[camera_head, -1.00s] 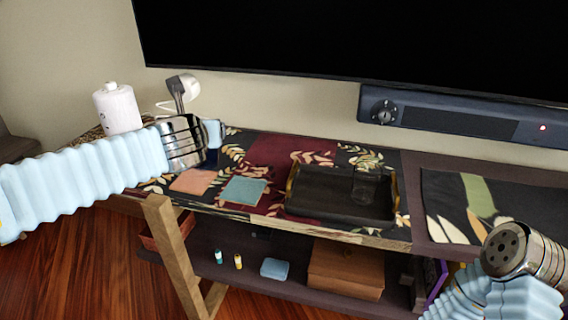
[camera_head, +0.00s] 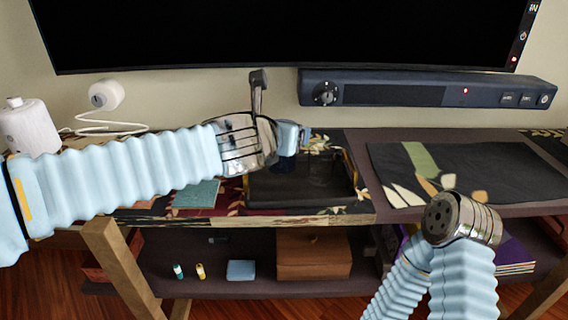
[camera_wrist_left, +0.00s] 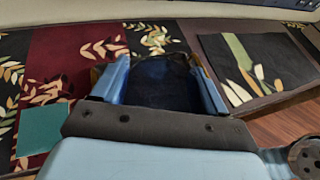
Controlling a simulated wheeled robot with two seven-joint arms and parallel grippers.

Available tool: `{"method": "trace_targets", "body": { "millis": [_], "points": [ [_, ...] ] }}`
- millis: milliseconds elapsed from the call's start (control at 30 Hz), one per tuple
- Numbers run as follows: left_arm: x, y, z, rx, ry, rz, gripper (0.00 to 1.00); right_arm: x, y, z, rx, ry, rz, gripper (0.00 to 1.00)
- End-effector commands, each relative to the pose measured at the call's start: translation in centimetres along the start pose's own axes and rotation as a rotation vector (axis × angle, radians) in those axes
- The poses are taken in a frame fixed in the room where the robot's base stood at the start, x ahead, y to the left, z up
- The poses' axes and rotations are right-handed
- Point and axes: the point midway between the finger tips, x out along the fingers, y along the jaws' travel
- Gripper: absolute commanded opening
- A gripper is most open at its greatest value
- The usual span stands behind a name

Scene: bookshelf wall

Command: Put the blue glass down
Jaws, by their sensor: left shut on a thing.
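My left gripper (camera_head: 293,134) reaches in from the left in the head view, above the back part of the black tray (camera_head: 262,200). It is shut on the dark blue glass (camera_head: 287,141), which is partly hidden by the gripper. In the left wrist view the glass (camera_wrist_left: 160,82) sits between the two light blue fingers of the left gripper (camera_wrist_left: 160,78). I cannot tell whether its base touches the tray. My right gripper is not in view; only part of my right arm shows at the lower right.
A teal coaster (camera_head: 197,194) lies left of the tray. A dark patterned mat (camera_head: 450,170) covers the table to the right. A soundbar (camera_head: 420,92) and a large screen (camera_head: 280,30) are behind. A white bottle (camera_head: 28,128) stands at far left. A wooden box (camera_head: 313,258) is on the lower shelf.

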Motion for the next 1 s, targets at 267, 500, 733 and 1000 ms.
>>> {"method": "trace_targets", "body": {
  "millis": [267, 500, 733, 1000],
  "points": [
    [7.5, 3.1, -2.5, 0.001, 0.002, 0.001, 0.37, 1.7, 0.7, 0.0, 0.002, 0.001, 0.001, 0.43],
    [10.0, 4.0, -3.6, 0.0, -0.001, 0.0, 0.37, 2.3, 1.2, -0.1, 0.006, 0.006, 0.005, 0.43],
    [11.9, 4.5, -6.2, 0.001, 0.001, 0.002, 0.37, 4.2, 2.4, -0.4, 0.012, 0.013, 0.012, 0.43],
    [12.2, 4.4, -6.9, 0.0, -0.001, 0.001, 0.37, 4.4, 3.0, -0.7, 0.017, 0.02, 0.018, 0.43]
  ]
}}
